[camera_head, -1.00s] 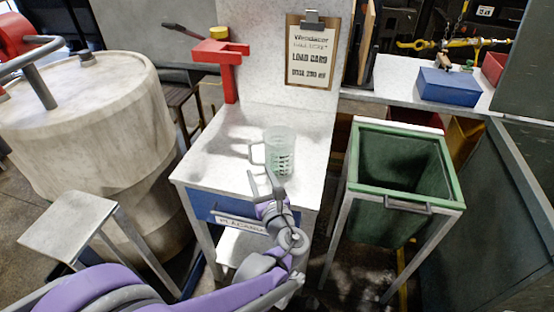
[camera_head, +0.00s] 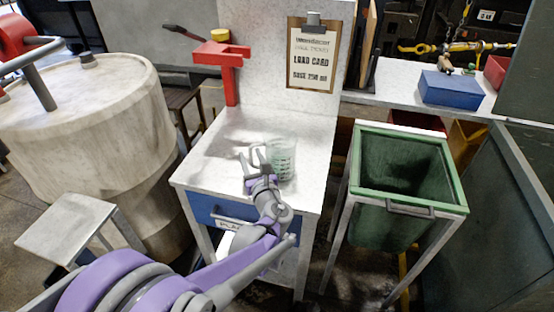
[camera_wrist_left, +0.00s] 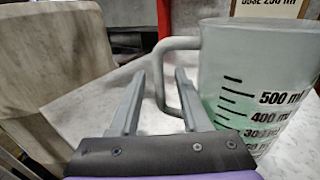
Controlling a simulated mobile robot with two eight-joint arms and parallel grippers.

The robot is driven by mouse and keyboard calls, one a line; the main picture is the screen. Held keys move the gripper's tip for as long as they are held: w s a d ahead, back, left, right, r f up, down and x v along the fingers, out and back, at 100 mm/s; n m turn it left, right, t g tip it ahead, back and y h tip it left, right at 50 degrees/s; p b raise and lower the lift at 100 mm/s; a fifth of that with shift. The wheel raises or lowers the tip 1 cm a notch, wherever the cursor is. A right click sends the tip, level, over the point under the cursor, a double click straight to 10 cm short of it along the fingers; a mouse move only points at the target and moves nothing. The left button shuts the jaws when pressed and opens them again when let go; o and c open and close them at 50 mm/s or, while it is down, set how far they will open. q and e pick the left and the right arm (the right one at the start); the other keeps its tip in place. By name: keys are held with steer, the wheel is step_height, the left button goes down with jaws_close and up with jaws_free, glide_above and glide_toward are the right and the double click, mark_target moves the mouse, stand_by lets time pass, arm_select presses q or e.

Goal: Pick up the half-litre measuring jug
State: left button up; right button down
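The half-litre measuring jug (camera_head: 283,160), clear with a greenish tint and a dark scale, stands upright on the white worktop. In the left wrist view the jug (camera_wrist_left: 262,75) fills the right side, with its grey handle (camera_wrist_left: 178,44) turned left toward my fingers. My left gripper (camera_head: 254,158) is open at the jug's handle side. In the left wrist view the upright part of the handle shows between the two fingertips of the left gripper (camera_wrist_left: 160,75), with gaps on both sides. Whether a finger touches it I cannot tell. My right gripper is out of view.
A red clamp-like stand (camera_head: 229,72) is at the worktop's back left, and a clipboard (camera_head: 312,58) hangs behind. A green bin (camera_head: 452,190) stands right of the worktop (camera_head: 215,160). A big pale drum (camera_head: 95,130) is at the left.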

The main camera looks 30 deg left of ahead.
arm_select(q)
jaws_close()
stand_by(1.2)
